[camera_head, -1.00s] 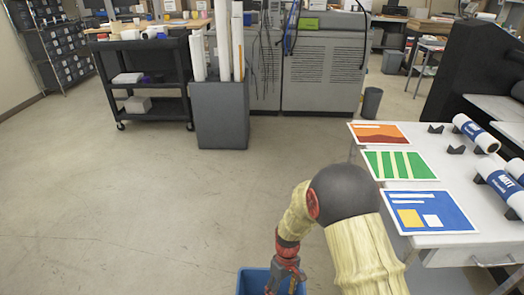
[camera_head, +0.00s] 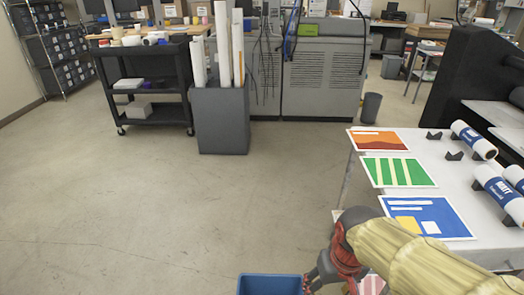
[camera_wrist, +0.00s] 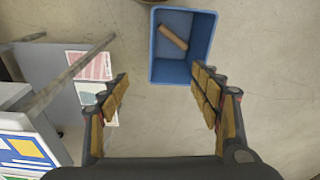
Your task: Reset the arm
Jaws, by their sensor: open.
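My gripper (camera_wrist: 160,84) is open in the wrist view, with nothing between its two padded fingers. In the head view my gripper (camera_head: 316,281) is low, just right of the blue bin (camera_head: 270,284), and partly cut off by the lower edge. The wrist view looks down on the blue bin (camera_wrist: 159,68) beyond the fingertips. A brown cardboard tube (camera_wrist: 173,37) lies inside it. The bin stands on the floor, apart from the fingers as far as I can see.
A white table (camera_head: 455,205) at right bears orange, green and blue prints (camera_head: 427,217) and white rolls with blue labels (camera_head: 498,190). Pinkish prints (camera_wrist: 89,66) show lower, beside a table leg. A black cart (camera_head: 150,85) and grey bin (camera_head: 220,118) stand farther back. Left floor is clear.

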